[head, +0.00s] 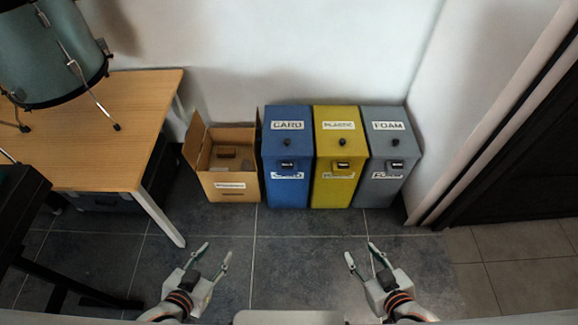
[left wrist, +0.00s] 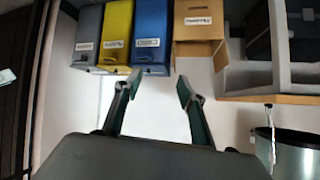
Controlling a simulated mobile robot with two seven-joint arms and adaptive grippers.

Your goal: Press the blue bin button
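The blue bin (head: 287,180) stands against the wall, with a "CARD" label on its sloped lid. A small black knob (head: 285,128) sits below that label, and a dark button-like panel (head: 288,165) is on its upper front. The blue bin also shows upside down in the left wrist view (left wrist: 151,25). My left gripper (head: 213,254) is open and empty, in front of the bin and to its left. Its two fingers show spread apart in the left wrist view (left wrist: 155,88). My right gripper (head: 362,256) is open and empty, in front of the bins to the right.
A yellow bin (head: 340,185) and a grey bin (head: 384,188) stand right of the blue one. An open cardboard box (head: 232,190) stands to its left. A wooden table (head: 110,150) with a drum (head: 50,50) is at the left. The tiled floor before the bins is clear.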

